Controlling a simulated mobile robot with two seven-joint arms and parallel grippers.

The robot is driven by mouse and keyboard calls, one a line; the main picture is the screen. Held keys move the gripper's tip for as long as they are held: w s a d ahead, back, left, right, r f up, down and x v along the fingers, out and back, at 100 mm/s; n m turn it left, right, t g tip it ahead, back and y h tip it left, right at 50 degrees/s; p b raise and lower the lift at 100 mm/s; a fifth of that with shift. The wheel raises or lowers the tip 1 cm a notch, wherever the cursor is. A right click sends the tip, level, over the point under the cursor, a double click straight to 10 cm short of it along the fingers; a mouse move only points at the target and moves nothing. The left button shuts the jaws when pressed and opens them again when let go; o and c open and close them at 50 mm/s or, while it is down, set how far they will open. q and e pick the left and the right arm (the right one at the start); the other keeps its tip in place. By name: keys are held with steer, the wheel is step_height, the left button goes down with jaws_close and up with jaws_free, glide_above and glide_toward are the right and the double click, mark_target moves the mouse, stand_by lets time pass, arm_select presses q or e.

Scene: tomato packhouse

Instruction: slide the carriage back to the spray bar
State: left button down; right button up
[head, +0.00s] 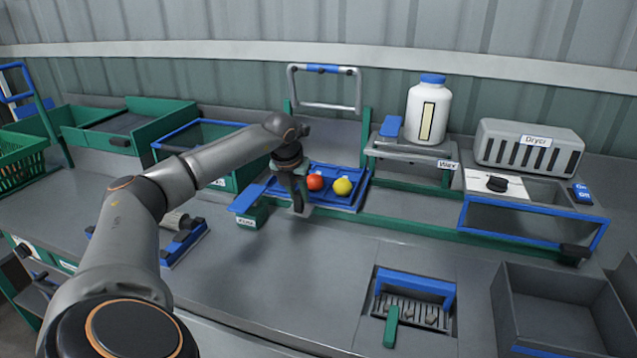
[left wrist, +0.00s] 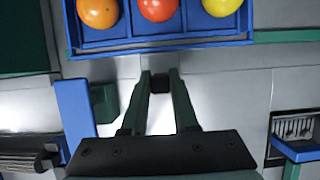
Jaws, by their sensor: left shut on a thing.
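The carriage is a blue tray (head: 363,184) with compartments, at the middle of the bench. Its rim crosses the top of the left wrist view (left wrist: 160,49). It holds a red tomato (head: 315,182), a yellow one (head: 342,186) and an orange one (left wrist: 97,12), which my gripper hides in the head view. My left gripper (head: 299,207) is at the tray's front side, shut on a small dark handle (left wrist: 160,84). A grey bar (head: 400,152) spans the place marked Wax, right of the tray; I cannot tell for certain whether it is the spray bar.
A white bottle (head: 428,110) stands behind the bar. A grey dryer (head: 529,146) is farther right, with a blue-framed dark panel (head: 530,221) before it. A metal hoop (head: 325,70) rises behind the tray. Green bins (head: 130,130) are left. An empty grey bin (head: 560,308) is front right.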

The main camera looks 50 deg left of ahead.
arm_select(q)
steer(key=shift+s+a+r, duration=0.1)
steer(key=shift+s+a, duration=0.15)
steer(key=shift+a, duration=0.2)
steer(key=shift+s+a+r, duration=0.1)
steer(key=shift+s+a, duration=0.15)
steer(key=shift+a, duration=0.2)
steer(key=shift+s+a, duration=0.1)
steer(key=shift+a, duration=0.1)
steer(key=c, duration=0.7)
jaws_free()
steer(key=shift+s+f, duration=0.1)
steer(key=shift+d+r, duration=0.15)
steer(key=shift+r, duration=0.3)
steer(key=v, duration=1.1)
steer(key=shift+s+r+p, duration=0.2)
steer(key=shift+r+p, duration=0.05)
steer(key=shift+p, duration=0.15)
